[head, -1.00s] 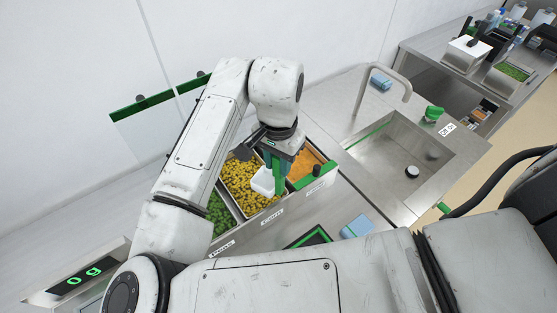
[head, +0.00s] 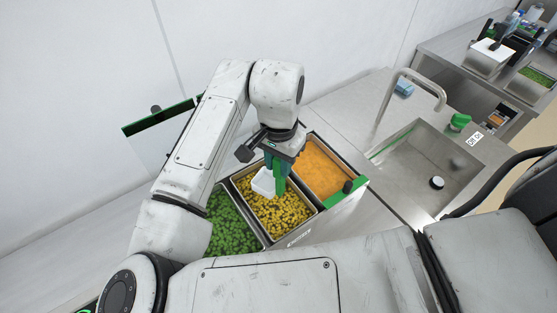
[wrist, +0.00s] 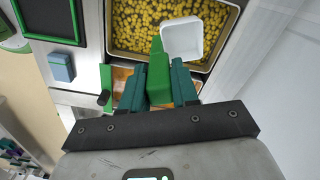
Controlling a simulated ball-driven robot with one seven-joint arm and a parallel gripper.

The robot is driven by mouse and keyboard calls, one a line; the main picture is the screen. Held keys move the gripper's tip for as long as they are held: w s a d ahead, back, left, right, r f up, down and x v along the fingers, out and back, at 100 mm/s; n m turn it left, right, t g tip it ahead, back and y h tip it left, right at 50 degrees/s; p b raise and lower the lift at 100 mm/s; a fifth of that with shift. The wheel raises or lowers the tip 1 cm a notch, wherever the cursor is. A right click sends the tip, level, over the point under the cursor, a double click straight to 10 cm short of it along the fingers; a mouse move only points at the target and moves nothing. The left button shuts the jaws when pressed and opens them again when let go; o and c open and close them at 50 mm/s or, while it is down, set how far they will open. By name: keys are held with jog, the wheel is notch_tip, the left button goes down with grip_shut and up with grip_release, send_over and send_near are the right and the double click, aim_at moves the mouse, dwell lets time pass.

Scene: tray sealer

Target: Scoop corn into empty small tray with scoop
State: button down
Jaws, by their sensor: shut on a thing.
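My gripper (head: 279,172) is shut on the green handle of the scoop (head: 263,182), which has a white square bowl. In the wrist view the teal fingers of my gripper (wrist: 159,90) stand on both sides of the handle, and the scoop's white bowl (wrist: 182,40) appears empty. The bowl is over the yellow corn (head: 285,215) in the middle metal bin; whether it touches the corn is unclear. The corn (wrist: 135,30) also fills the bin in the wrist view. I cannot make out the small tray in either current view.
Green peas (head: 230,225) fill the bin left of the corn, and an orange food (head: 318,165) fills the bin to its right. Beyond is a sink (head: 430,165) with a tall faucet (head: 408,75). A blue sponge (wrist: 61,67) lies on the counter in the wrist view.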

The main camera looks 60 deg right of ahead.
aim_at(279, 185)
jog(key=shift+f+b, duration=2.9)
jog(key=shift+f, duration=1.65)
jog(key=shift+r, duration=0.1)
notch_tip(279, 185, up, 11)
jog(key=p, duration=1)
